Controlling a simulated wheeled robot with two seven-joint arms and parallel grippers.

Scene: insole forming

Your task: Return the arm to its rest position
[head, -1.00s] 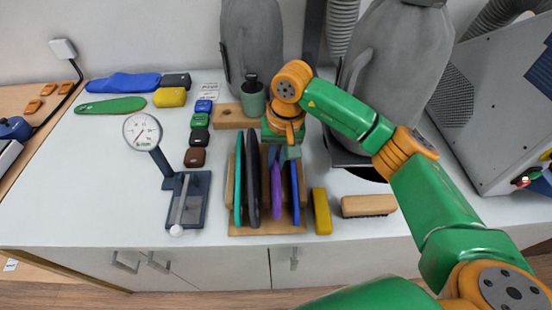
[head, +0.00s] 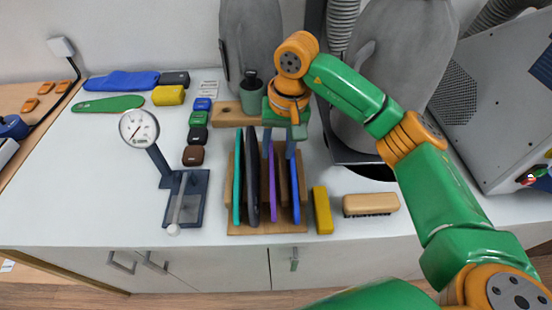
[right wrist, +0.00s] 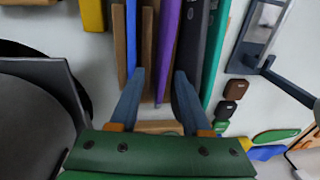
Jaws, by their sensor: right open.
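My right gripper (head: 279,150) is open and empty, with its two blue-grey fingers pointing down over the back end of the wooden rack (head: 266,228). The rack holds upright insoles: teal (head: 237,185), dark grey (head: 252,185), purple (head: 272,190) and blue (head: 295,192). In the right wrist view the open fingers (right wrist: 159,82) straddle the ends of the purple insole (right wrist: 167,50) and a wooden slat. The blue insole (right wrist: 131,35) is close to the left finger. I cannot tell whether any finger touches them. My left gripper is out of view.
A dial gauge (head: 139,128) on a stand is left of the rack. A yellow block (head: 322,210) and a brush (head: 371,204) lie to the right. A green cup (head: 251,98) and grey machine columns (head: 385,75) stand behind. The white worktop's left front is clear.

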